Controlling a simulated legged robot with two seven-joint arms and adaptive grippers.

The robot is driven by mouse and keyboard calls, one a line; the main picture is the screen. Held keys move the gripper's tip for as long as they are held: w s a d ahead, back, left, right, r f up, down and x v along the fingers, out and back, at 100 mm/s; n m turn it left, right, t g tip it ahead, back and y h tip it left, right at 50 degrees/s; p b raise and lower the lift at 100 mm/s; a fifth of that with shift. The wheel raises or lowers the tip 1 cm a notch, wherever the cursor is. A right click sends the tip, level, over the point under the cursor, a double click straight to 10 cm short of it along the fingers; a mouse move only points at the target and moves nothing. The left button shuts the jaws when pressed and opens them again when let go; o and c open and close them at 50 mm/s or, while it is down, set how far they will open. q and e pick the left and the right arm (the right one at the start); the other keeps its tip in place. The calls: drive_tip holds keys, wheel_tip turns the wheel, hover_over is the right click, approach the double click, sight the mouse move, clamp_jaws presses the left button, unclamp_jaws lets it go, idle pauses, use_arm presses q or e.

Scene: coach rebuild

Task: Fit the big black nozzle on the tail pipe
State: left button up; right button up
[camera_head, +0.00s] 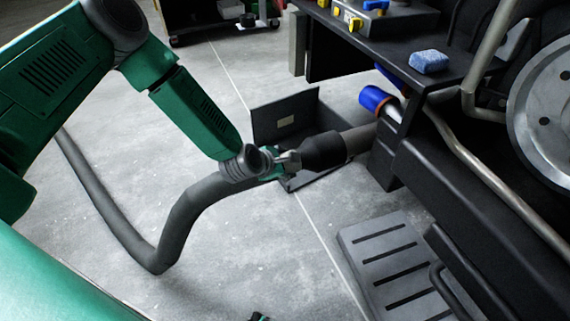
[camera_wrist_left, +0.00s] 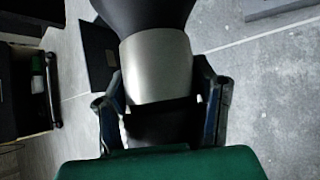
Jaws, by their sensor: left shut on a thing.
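The big black nozzle (camera_head: 322,150) sits at the end of a thick grey hose (camera_head: 185,215). Its mouth meets the end of the grey-brown tail pipe (camera_head: 359,138) in the head view; I cannot tell how far it sits over it. My left gripper (camera_head: 287,161) is shut on the nozzle's neck just behind the black cone. In the left wrist view its fingers (camera_wrist_left: 165,95) flank the silver collar (camera_wrist_left: 160,65), with the black cone (camera_wrist_left: 147,14) above. The pipe is hidden there. A small dark green piece at the head view's bottom edge may be my right gripper (camera_head: 259,317).
An open dark box (camera_head: 284,115) stands on the floor behind the nozzle. The coach's dark frame (camera_head: 450,190) and a grey slotted step (camera_head: 390,260) are at right. A blue sponge (camera_head: 428,61) lies on a dark bench. The floor at centre left is mostly clear.

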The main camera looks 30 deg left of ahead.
use_arm(q)
drive_tip(key=shift+w+d+f+b, duration=0.1)
drive_tip(key=shift+w+d+b, duration=0.3)
drive_tip(key=shift+w+d, duration=0.35)
idle(0.4)
drive_tip(key=o, duration=1.4)
drive_tip(key=shift+c, duration=0.2)
drive_tip(key=o, duration=0.6)
drive_tip(key=shift+f, duration=0.15)
drive_tip(key=shift+c, duration=0.2)
drive_tip(key=shift+a, duration=0.1)
drive_tip(key=shift+p+v, duration=0.85)
drive_tip(key=shift+v, duration=0.25)
drive_tip(key=shift+p+v, duration=2.05)
drive_tip(key=shift+v, duration=0.9)
